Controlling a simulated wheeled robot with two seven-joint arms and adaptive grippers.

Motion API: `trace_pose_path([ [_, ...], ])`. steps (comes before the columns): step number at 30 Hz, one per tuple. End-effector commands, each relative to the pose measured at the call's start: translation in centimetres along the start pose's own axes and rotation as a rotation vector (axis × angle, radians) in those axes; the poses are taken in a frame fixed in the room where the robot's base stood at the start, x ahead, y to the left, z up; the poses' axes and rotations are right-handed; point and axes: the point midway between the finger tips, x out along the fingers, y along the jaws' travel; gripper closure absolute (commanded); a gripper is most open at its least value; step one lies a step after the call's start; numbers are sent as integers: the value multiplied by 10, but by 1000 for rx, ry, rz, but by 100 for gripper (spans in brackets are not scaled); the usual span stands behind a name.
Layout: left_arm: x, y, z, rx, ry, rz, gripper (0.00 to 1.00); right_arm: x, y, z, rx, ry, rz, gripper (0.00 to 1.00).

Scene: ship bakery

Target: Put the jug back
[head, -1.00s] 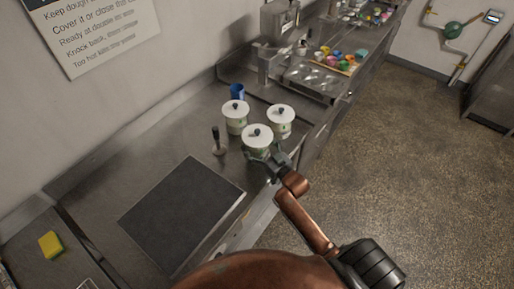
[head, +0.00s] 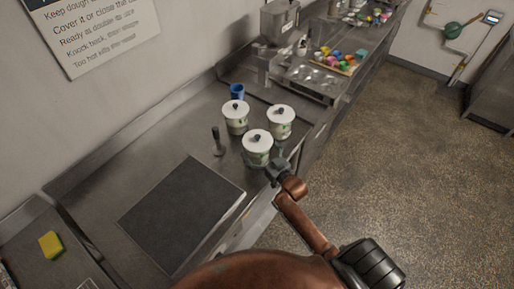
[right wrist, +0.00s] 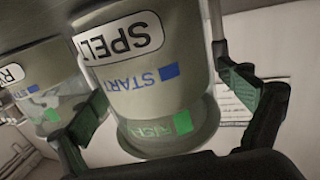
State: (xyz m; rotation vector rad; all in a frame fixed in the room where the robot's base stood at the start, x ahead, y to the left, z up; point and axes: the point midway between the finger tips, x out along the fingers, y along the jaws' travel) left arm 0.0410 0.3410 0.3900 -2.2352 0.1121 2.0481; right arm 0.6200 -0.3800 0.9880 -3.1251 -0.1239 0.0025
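A white lidded jar (head: 257,157) with green marks stands nearest the front edge of the steel counter. In the right wrist view the jar (right wrist: 150,80) carries an upside-down label starting "SPEL" and the words "START" and, in green, "RISE". My right gripper (head: 274,168) is at this jar's front right side. Its two green-padded fingers lie on either side of the jar, open, with a gap at the right finger. A blue cup-like vessel (head: 237,92) stands behind the jars; whether it is a jug I cannot tell. My left gripper is out of view.
Two similar jars (head: 236,122) and (head: 281,126) stand close behind. A dark-handled tool (head: 218,141) stands to the left. A dark mat (head: 182,215) lies on the counter, with a yellow sponge (head: 50,245) farther left. A steel machine (head: 281,25) stands beyond.

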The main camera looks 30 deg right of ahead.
Motion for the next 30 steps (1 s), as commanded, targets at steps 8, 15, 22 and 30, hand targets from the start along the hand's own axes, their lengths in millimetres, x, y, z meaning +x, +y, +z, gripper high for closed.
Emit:
trace_pose_path([
  [8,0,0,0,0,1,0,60,0,0,0,0,0,0,1],
  [15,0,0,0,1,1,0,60,-21,0,0,0,-2,1,1],
  [22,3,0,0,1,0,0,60,-70,0,0,0,-3,1,1],
  [30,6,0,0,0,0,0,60,-111,0,-1,0,0,1,1],
])
